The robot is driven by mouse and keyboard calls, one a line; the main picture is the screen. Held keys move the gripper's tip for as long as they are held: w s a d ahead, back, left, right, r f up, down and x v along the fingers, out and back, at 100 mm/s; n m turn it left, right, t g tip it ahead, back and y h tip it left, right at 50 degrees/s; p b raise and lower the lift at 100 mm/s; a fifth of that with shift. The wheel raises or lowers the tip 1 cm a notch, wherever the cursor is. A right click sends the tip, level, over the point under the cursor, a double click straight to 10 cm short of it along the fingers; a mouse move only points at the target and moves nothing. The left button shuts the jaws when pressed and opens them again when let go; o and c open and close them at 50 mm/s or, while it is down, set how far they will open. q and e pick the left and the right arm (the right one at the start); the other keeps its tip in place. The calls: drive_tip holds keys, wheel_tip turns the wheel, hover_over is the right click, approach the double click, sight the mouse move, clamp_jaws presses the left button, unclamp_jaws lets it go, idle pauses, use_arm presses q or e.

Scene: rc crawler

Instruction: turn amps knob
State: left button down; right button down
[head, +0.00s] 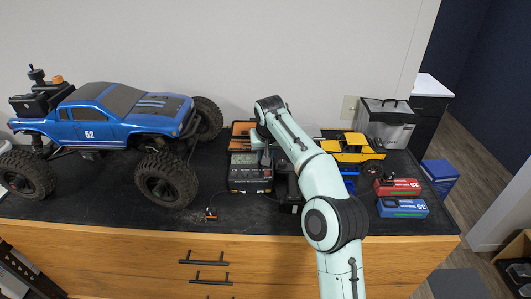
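A dark charger box (248,184) with a grey display panel sits on the black bench mat, left of my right arm. Its small controls are too small to tell apart, and I cannot pick out the amps knob. My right arm comes in from the bottom and bends down at the far side of the charger. My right gripper (265,157) is over the charger's upper right part, small and partly hidden by the arm. I cannot tell whether it touches the charger or how its fingers stand. My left gripper is not in view.
A large blue crawler truck (112,118) stands at the left. A yellow vehicle (352,148), a red battery pack (397,187) and a blue battery pack (402,208) are at the right. A clear-sided case (387,124) stands behind them. A small connector (210,213) lies near the front edge.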

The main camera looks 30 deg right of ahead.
drive_tip(key=shift+d+n+y, duration=0.2)
drive_tip(key=shift+n+y, duration=0.6)
drive_tip(key=shift+n, duration=1.2)
drive_tip(key=c, duration=0.8)
unclamp_jaws()
drive_tip(key=shift+c, duration=0.2)
